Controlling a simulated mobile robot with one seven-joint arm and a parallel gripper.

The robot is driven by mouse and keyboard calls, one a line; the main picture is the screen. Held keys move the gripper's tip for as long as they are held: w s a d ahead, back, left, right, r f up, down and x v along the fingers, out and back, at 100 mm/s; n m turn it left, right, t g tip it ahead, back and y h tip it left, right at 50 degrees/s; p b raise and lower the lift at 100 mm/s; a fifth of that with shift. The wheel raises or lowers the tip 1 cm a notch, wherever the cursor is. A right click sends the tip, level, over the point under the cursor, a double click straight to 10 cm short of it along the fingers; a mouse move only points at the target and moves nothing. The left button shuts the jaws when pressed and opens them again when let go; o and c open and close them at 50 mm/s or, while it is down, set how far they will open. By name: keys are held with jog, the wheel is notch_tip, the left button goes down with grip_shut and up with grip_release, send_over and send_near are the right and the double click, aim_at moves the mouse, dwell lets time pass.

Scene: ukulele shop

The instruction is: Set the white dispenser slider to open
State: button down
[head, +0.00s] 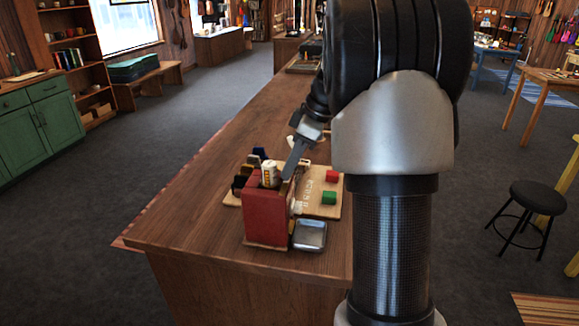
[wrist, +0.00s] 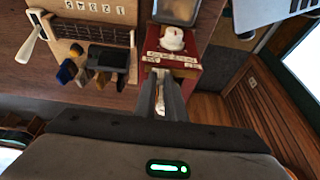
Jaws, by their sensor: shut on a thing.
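The red dispenser (head: 265,218) stands on the wooden counter, and it also shows in the wrist view (wrist: 191,78). A white piece (head: 268,174) sits at its top and looks like a rounded white form in the wrist view (wrist: 172,39). A pale strip with dark markings (wrist: 171,59) lies along the dispenser's top. My gripper (wrist: 160,78) reaches down at the dispenser's edge, its fingers close together around a small pale part, seemingly the white slider (wrist: 160,99). The fingers hide most of it, so its setting cannot be read. My gripper (head: 288,174) is beside the dispenser's top in the head view.
A grey metal tray (head: 309,236) sits at the dispenser's foot. Dark and coloured pieces (head: 241,181) stand behind the dispenser. The counter's left side (head: 190,215) is clear.

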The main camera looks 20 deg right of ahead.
jog(key=c, duration=1.8)
grip_release()
jog(key=shift+w+d, duration=0.2)
jog(key=shift+w, duration=0.05)
jog(key=p+v, duration=0.1)
jog(key=v, duration=1.6)
jog(key=shift+s+d+r, duration=0.1)
jog(key=shift+s+r, duration=0.1)
